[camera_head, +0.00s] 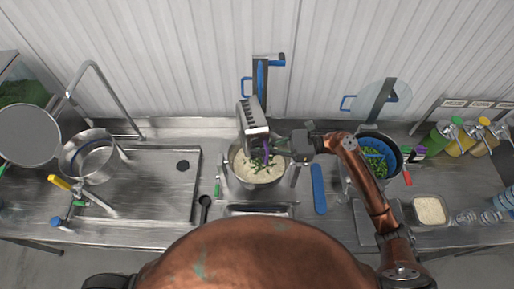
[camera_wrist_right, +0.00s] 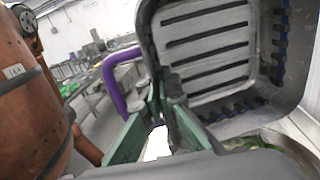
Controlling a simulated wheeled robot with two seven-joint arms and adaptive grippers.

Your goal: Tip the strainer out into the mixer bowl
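The strainer (camera_head: 252,116) is a grey metal basket with slots, tipped on its side above the mixer bowl (camera_head: 232,172). The bowl holds a pale mass with green pieces on top. In the right wrist view the slotted strainer (camera_wrist_right: 210,55) fills the upper right, with a purple handle (camera_wrist_right: 114,85) at its left. My right gripper (camera_head: 283,146) is over the bowl's right side, its green fingers (camera_wrist_right: 158,112) closed at the strainer's purple handle. The exact grip point is partly hidden. My left gripper is out of view.
A sink (camera_head: 150,185) with a tap is at left, beside a metal pot (camera_head: 88,160). A pot with a blue insert and greens (camera_head: 376,160) is right of the bowl. A blue strip (camera_head: 319,188), a rice tray (camera_head: 431,212) and several bottles (camera_head: 462,138) lie further right.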

